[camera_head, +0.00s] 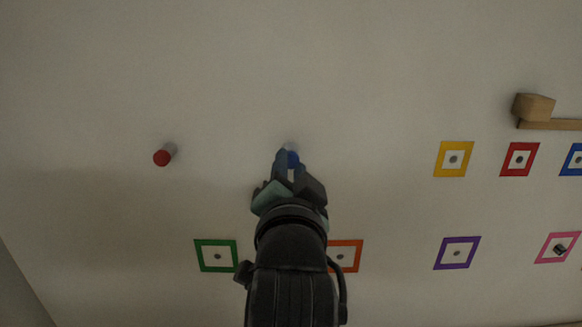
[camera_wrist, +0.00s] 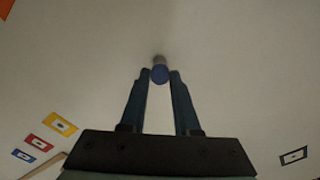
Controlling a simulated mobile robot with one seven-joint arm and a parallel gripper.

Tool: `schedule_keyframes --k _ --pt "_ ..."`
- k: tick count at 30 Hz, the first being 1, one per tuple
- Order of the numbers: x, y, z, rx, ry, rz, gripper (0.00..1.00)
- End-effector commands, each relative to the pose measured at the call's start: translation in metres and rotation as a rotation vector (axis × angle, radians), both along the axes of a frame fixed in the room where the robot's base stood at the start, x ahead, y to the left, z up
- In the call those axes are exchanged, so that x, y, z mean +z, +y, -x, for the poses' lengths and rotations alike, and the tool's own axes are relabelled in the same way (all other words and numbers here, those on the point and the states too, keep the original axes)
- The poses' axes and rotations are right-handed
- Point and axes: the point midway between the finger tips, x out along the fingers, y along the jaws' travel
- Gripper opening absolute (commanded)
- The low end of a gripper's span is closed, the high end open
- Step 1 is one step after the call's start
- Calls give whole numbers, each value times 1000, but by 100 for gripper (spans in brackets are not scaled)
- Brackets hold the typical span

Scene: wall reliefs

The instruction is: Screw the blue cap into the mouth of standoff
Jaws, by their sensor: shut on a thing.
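The blue cap (camera_head: 292,157) is between the fingertips of my gripper (camera_head: 291,167), which is shut on it. In the wrist view the round blue cap (camera_wrist: 160,75) sits between the two fingertips (camera_wrist: 160,78). A pale grey standoff (camera_wrist: 159,60) shows just behind the cap, in line with it; its tip also shows faintly above my gripper in the head view (camera_head: 290,147). The cap appears to be at the standoff's mouth, but I cannot tell how far in it is. My gripper hides the cap's lower part in the head view.
A red cap (camera_head: 162,158) sits on another standoff (camera_head: 171,149) at left. Coloured square frames, including green (camera_head: 216,270), orange (camera_head: 346,270), yellow (camera_head: 454,174) and purple (camera_head: 457,267), lie flat on the wall. A wooden block (camera_head: 533,108) and ledge (camera_head: 552,125) project at upper right.

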Motion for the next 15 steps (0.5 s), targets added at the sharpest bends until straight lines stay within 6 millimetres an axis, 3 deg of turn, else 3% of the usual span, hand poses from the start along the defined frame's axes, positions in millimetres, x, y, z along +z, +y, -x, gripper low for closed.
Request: schedule_keyframes --k 4,15 --pt "-1 0 0 1 1 -49 0" --pt "0 0 -1 1 1 -441 0"
